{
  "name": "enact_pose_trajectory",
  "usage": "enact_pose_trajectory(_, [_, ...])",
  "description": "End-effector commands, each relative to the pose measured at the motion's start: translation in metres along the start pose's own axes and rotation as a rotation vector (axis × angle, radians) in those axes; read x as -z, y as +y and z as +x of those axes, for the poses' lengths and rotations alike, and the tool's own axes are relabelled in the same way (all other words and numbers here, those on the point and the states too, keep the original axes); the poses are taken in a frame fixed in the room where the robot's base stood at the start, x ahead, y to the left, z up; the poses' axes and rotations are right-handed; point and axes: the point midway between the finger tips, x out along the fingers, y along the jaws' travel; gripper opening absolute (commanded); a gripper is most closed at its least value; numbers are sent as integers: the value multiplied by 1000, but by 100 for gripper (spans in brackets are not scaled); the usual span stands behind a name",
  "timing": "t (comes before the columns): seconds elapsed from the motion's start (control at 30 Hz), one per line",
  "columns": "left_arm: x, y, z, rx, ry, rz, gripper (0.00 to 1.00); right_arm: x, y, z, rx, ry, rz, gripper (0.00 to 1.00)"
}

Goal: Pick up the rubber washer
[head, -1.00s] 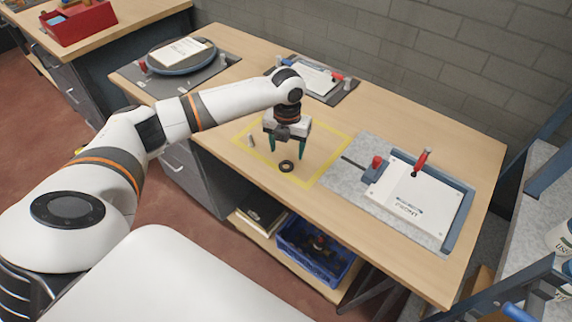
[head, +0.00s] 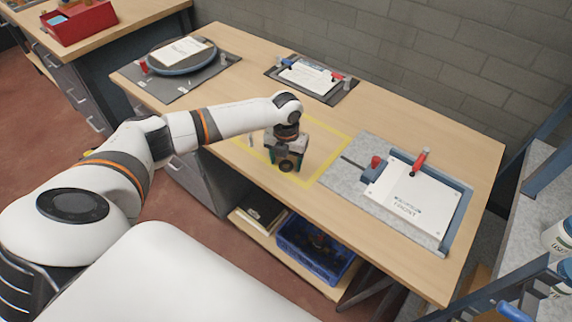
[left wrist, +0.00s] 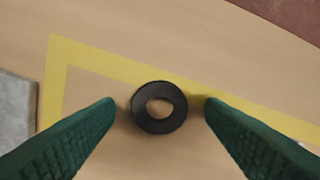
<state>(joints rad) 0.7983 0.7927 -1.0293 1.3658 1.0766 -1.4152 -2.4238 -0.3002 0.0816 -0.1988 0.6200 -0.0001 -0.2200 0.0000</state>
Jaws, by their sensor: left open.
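The rubber washer (left wrist: 134,108) is a black ring lying flat on the wooden table inside the yellow taped outline. In the head view the washer (head: 286,167) shows just at the fingertips. My left gripper (head: 287,164) points down over it. In the left wrist view the green fingers of the left gripper (left wrist: 160,105) are open, one on each side of the washer, with a small gap on both sides. The washer is not held. My right gripper is not in view.
A grey mat (head: 342,186) with a white plate (head: 408,200) and red-handled clamp lies to the right. A small grey peg (head: 250,141) stands inside the outline at left. Behind are a clamped board (head: 308,75) and a round plate (head: 181,58). The table's front edge is close.

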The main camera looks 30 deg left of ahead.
Motion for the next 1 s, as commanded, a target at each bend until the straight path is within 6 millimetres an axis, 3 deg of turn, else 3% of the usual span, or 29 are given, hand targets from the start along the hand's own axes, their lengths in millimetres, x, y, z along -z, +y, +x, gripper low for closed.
enact_pose_trajectory(0.07, [0, 0, 1, 0, 0, 0, 64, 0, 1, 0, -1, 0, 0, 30])
enact_pose_trajectory(0.37, [0, 0, 1, 0, 0, 0, 17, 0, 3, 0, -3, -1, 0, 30])
enact_pose_trajectory(0.67, [0, 0, -4, -1, 1, 0, 16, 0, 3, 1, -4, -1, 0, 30])
enact_pose_trajectory(1.0, [1, 0, -67, -2, 5, -1, 17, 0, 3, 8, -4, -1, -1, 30])
